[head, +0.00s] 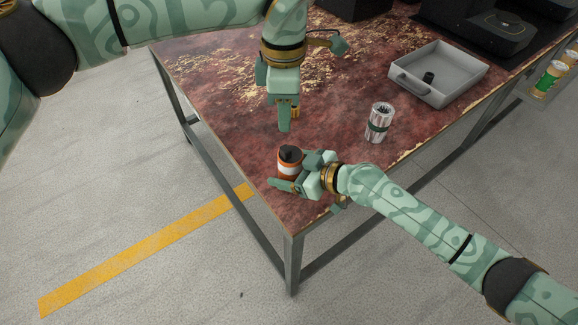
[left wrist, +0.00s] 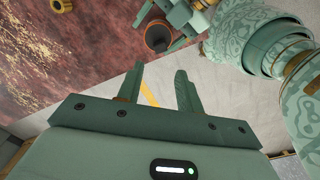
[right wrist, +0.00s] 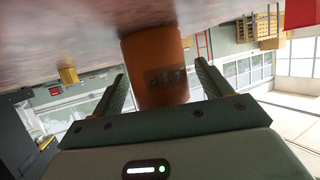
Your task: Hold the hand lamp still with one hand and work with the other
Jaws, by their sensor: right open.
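An orange cylinder with a pale band and a dark top (head: 290,160) stands upright near the table's front corner; I cannot tell for sure that it is the hand lamp. My right gripper (head: 283,178) is open around or just in front of it. In the right wrist view the orange cylinder (right wrist: 157,65) lies between the spread fingers, with dark marking on its side. My left gripper (head: 287,122) points down above the table, behind the cylinder. In the left wrist view its fingers (left wrist: 157,85) are apart with nothing between them, and the orange cylinder (left wrist: 158,36) shows beyond.
A small brass piece (head: 296,112) is beside my left gripper. The table's front-left edge is close.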

